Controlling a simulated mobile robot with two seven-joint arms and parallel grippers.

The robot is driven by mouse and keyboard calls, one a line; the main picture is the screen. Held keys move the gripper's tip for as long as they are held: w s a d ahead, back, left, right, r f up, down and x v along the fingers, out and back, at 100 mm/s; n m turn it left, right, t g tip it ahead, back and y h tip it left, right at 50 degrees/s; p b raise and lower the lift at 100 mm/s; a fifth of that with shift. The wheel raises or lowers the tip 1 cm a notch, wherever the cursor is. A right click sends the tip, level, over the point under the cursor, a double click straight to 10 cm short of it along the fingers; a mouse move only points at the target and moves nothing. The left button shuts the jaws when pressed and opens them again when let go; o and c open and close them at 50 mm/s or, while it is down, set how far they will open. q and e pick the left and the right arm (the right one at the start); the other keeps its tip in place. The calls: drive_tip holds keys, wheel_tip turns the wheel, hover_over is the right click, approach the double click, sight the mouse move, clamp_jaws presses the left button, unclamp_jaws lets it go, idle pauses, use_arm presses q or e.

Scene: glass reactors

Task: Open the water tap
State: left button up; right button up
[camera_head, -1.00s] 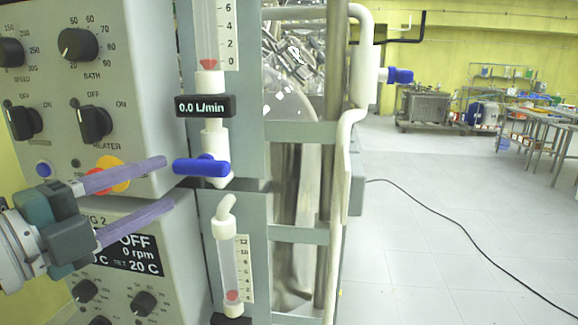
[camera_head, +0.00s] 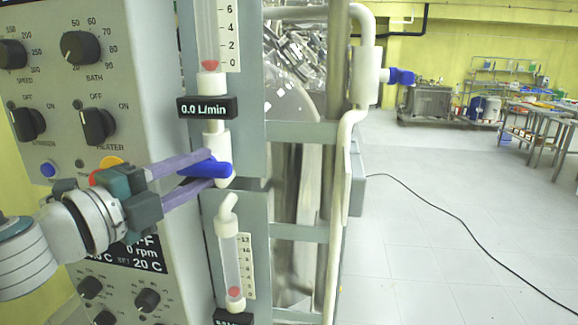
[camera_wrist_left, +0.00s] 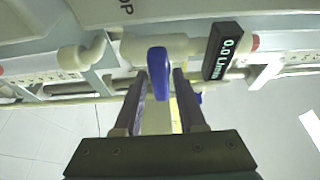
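The water tap has a blue lever handle (camera_head: 222,169) on a white valve body below the black display (camera_head: 207,107), which reads 0.0 L/min. The handle lies roughly level, pointing left toward my arm. My left gripper (camera_head: 205,168) reaches in from the left with its purple fingers above and below the handle. In the left wrist view the blue handle (camera_wrist_left: 158,74) stands between the tips of the open left gripper (camera_wrist_left: 160,80), with narrow gaps on both sides. Whether a finger touches it is unclear. My right gripper is not in view.
The control panel (camera_head: 150,60) with knobs and switches stands close behind and left of my arm. A second flow meter (camera_head: 231,265) sits just below the tap. A white pipe (camera_head: 343,150) runs to the right. The floor at the right is open, with a black cable.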

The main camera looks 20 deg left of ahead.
use_arm(q)
clamp_jaws()
idle(0.3)
drive_tip(key=n+b, duration=0.1)
drive_tip(key=n+t+b, duration=0.1)
drive_tip(key=n+b, duration=0.1)
drive_tip(key=shift+f, duration=0.3)
drive_tip(key=n+t+y+b, duration=0.1)
drive_tip(key=n+b, duration=0.1)
drive_tip(key=n, duration=0.2)
drive_tip(key=shift+d+t+b, duration=0.1)
drive_tip(key=shift+t+b, duration=0.2)
drive_tip(key=shift+t, duration=0.1)
drive_tip(key=n+y+b, duration=0.1)
drive_tip(key=n, duration=0.2)
drive_tip(key=shift+n+t, duration=0.3)
drive_tip(key=shift+t, duration=0.1)
drive_tip(key=n+y+b, duration=0.1)
drive_tip(key=n+y, duration=0.1)
drive_tip(key=n, duration=0.1)
drive_tip(key=shift+f+n+t, duration=0.1)
drive_tip(key=shift+n+t, duration=0.2)
drive_tip(key=shift+n, duration=0.1)
drive_tip(key=shift+w+d+n+y+b, duration=0.1)
drive_tip(key=shift+n+y+b, duration=0.2)
drive_tip(key=shift+n+y, duration=0.9)
drive_tip(key=shift+d+n+y+b, duration=0.1)
drive_tip(key=shift+n+y+b, duration=0.2)
drive_tip(key=shift+n, duration=2)
